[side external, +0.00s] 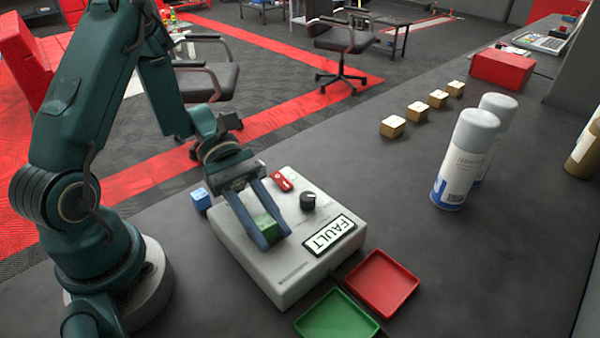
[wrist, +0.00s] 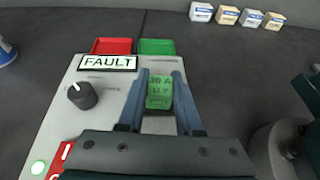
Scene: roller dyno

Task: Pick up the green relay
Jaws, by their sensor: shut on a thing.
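The green relay (side external: 265,226) is between the two blue fingers of my gripper (side external: 257,222), over the white box (side external: 290,275) marked FAULT. In the wrist view the relay (wrist: 159,92) shows dark lettering, and the fingers of my gripper (wrist: 160,100) close on it from both sides. I cannot tell whether the relay's underside touches the box.
A green tray (side external: 337,318) and a red tray (side external: 382,284) lie beside the box. A black knob (side external: 308,201) and a red switch (side external: 283,181) rise from it. A blue block (side external: 201,200) stands behind it. Spray cans (side external: 465,160) and tan blocks (side external: 392,127) stand farther right.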

